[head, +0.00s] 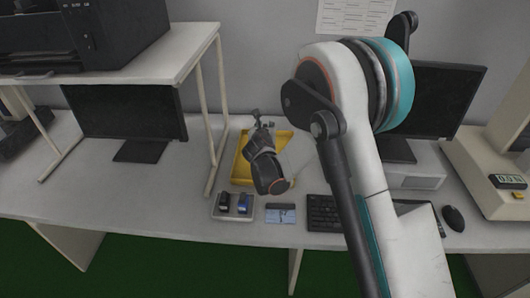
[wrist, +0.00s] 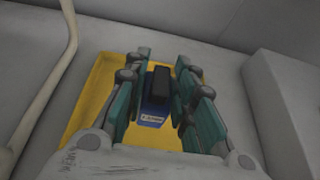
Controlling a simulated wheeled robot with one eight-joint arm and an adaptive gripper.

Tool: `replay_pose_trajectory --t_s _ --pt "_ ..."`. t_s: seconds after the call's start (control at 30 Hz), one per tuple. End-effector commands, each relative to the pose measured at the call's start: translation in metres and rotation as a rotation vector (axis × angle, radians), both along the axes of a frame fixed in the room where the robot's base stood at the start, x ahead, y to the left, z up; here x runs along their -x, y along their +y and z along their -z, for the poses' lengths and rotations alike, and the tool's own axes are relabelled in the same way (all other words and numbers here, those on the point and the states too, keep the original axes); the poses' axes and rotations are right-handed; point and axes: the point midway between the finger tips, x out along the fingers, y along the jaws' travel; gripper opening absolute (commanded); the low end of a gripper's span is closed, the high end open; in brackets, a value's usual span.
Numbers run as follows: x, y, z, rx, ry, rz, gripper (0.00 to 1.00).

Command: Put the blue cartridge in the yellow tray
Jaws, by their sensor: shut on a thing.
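The blue cartridge (wrist: 153,115), with a black upper part and a white label, is between the teal fingers of my gripper (wrist: 163,60) in the wrist view. My gripper is shut on it. The yellow tray (wrist: 100,82) lies behind and below the cartridge in that view. In the head view the yellow tray (head: 241,174) sits on the desk, and my gripper (head: 260,119) reaches over its far side. My arm hides part of the tray there. The held cartridge cannot be made out in the head view. Whether it touches the tray floor I cannot tell.
A small grey holder (head: 232,216) with a dark item and a blue item stands in front of the tray. A blue card (head: 280,216) and a keyboard (head: 323,213) lie to its right. A shelf leg (head: 215,152) stands close left of the tray.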

Motion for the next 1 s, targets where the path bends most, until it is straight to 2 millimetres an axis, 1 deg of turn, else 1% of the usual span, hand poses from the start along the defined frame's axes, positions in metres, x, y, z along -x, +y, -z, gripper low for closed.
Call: replay_pose_trajectory --t_s 0.03,0.13,0.2,0.43,0.67,0.73,1.0 --pt "0.0 0.0 0.016 0.0 0.0 0.0 0.0" --pt "0.0 0.0 0.033 0.0 0.0 0.0 0.0" --pt "0.0 0.0 0.041 0.0 0.0 0.0 0.0" --pt "0.0 0.0 0.054 0.0 0.0 0.0 0.0" --pt "0.0 0.0 0.087 0.0 0.0 0.0 0.0" --pt "0.0 0.0 0.091 0.0 0.0 0.0 0.0" --pt "0.0 0.0 0.09 0.0 0.0 0.0 0.0"
